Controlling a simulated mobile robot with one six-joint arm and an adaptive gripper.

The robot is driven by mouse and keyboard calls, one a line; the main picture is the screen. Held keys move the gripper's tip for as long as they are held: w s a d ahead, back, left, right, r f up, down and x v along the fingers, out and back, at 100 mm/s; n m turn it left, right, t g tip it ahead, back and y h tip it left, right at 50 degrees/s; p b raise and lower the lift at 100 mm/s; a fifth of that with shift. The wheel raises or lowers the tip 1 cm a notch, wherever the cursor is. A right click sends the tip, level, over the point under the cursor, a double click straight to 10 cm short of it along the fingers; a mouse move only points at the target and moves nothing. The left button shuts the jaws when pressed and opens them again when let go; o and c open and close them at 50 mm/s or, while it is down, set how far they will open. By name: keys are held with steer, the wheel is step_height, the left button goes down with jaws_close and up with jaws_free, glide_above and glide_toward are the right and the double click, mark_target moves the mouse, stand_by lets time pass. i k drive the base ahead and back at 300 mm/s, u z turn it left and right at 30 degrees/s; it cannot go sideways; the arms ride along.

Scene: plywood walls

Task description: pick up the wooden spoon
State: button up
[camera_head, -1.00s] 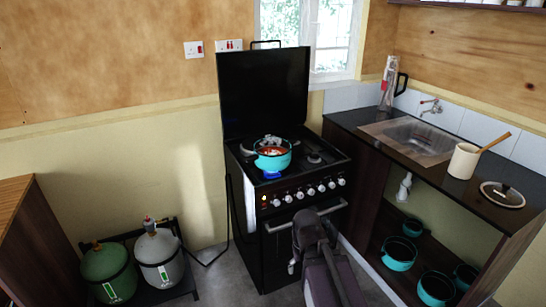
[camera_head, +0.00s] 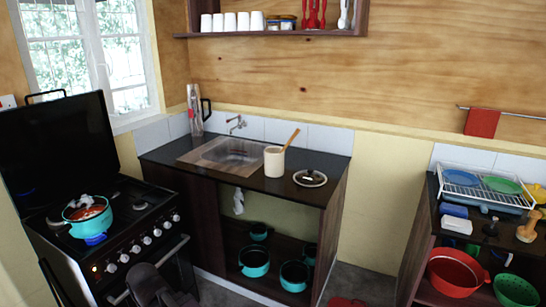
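A wooden spoon (camera_head: 291,138) leans in a cream crock (camera_head: 274,163) on the dark counter, right of the sink. Its handle sticks up and tilts to the right; its lower end is hidden inside the crock. My gripper (camera_head: 150,285) shows only partly at the bottom left, in front of the stove and well away from the crock. Its fingers are dark and cut off by the frame edge, so I cannot tell whether they are open.
A pot lid (camera_head: 310,179) lies right of the crock, near the counter's edge. A sink (camera_head: 222,152) is to the left. The black stove (camera_head: 140,235) holds a teal pot (camera_head: 88,218) over a blue flame. A second counter at right carries a dish rack (camera_head: 480,188).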

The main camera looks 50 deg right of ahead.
mark_target(296, 133)
steer(key=z, duration=1.1)
steer(key=k, duration=1.15)
steer(key=z, duration=0.25)
steer(key=i, duration=1)
steer(key=z, duration=0.05)
